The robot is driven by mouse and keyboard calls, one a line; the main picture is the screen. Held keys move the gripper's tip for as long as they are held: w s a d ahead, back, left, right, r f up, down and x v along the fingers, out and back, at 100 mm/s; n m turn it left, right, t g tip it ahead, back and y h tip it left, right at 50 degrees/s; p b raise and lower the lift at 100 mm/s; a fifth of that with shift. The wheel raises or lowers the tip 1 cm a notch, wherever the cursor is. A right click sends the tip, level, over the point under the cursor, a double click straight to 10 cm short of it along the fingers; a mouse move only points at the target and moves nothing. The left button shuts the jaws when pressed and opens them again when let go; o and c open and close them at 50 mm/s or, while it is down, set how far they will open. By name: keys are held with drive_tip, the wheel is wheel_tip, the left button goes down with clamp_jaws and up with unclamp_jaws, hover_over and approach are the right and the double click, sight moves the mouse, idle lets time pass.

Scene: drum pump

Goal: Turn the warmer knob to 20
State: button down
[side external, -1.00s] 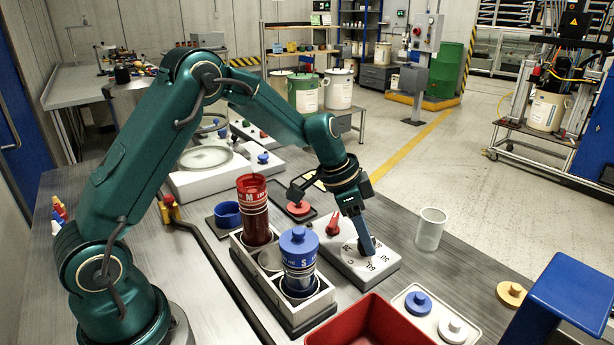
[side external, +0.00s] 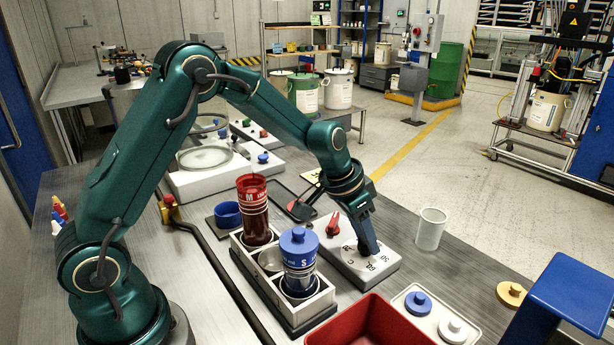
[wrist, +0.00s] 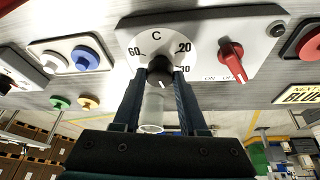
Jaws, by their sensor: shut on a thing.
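The warmer (side external: 388,277) is a pale box on the bench, below my gripper (side external: 370,243) in the side view. In the wrist view its white dial (wrist: 140,43) shows 60 at left, C at the top, and 20 and 30 at right. The dark round warmer knob (wrist: 160,67) sits at the dial's middle. My gripper (wrist: 158,78) is shut on the knob, one finger on each side. A small light mark shows on the knob's near side, facing down in the wrist view. The fingers hide part of the dial.
A red on/off switch (wrist: 232,60) stands on the same box. A clear beaker (side external: 431,230) stands just right of the warmer. A rack (side external: 303,315) with red and blue canisters is at left, and a red bin (side external: 370,325) is in front.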

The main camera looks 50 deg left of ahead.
drive_tip(key=shift+c, duration=2.2)
unclamp_jaws()
drive_tip(key=shift+v, duration=2.6)
